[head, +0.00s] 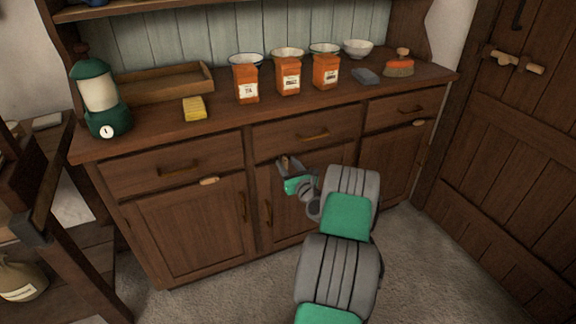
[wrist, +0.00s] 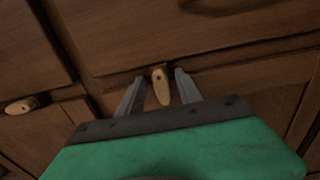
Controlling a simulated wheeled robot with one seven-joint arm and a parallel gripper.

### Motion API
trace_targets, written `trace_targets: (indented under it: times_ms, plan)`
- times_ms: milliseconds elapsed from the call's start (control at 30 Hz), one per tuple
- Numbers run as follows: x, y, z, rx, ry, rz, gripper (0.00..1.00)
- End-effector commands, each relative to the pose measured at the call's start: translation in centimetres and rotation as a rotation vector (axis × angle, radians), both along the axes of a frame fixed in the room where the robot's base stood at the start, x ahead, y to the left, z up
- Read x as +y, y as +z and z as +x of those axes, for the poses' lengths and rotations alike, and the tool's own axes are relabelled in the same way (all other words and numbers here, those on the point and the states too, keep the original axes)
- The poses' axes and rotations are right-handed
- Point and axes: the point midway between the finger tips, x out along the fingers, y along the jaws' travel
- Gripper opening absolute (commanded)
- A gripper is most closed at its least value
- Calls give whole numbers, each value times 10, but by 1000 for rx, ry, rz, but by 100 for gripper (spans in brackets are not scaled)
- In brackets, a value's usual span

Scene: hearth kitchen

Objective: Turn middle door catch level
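The middle door catch (wrist: 162,88) is a small pale wooden piece, pinned near its top on the cabinet frame above the middle door (head: 288,210). In the wrist view it hangs close to upright, its long end down toward my gripper. My gripper (wrist: 159,79) is open, with one grey finger on each side of the catch and visible gaps between. In the head view my gripper (head: 287,164) is at the top of the middle door and hides the catch there. Whether the fingertips touch the cabinet face, I cannot tell.
The left door catch (head: 209,181) and right door catch (head: 419,123) lie about level. A middle drawer handle (head: 313,135) sits above my gripper. The worktop holds a lantern (head: 101,100), orange tins (head: 288,78) and a yellow sponge (head: 194,108). Floor in front is clear.

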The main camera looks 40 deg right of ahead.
Motion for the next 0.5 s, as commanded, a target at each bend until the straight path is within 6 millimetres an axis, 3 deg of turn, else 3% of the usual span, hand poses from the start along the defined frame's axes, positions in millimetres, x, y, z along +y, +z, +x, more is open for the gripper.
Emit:
trace_targets:
  times_ms: [500]
  plan:
    - [0, 0, 0, 0, 0, -1, 0]
